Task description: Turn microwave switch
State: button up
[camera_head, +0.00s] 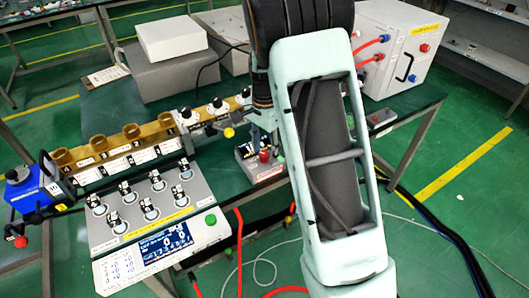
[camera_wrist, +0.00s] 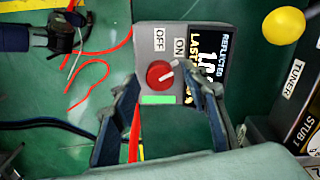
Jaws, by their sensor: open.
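The microwave switch is a round red knob (camera_wrist: 158,75) with a white pointer line, on a grey panel (camera_wrist: 148,50) with OFF and ON labels. The pointer tilts up and right, to the ON side. In the head view the red knob (camera_head: 264,155) shows on a small box beyond the bench instruments. My gripper (camera_wrist: 157,80) is open, with one dark finger on each side of the knob in the wrist view. I see no clear contact, and the depth gap cannot be told. In the head view my arm hides most of the gripper.
A display (camera_wrist: 208,60) sits beside the knob. A yellow ball (camera_wrist: 284,25) and a TUNER block (camera_wrist: 297,85) are at the right. In the head view, a brass waveguide (camera_head: 110,147) and a panel with several knobs (camera_head: 150,205) are left; a white cabinet (camera_head: 400,50) is right.

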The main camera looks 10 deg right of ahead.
jog(key=shift+f, duration=0.35)
jog(key=shift+c, duration=0.6)
grip_shut()
jog(key=shift+n, duration=0.3)
jog(key=n, duration=1.1)
jog(key=shift+n, duration=0.3)
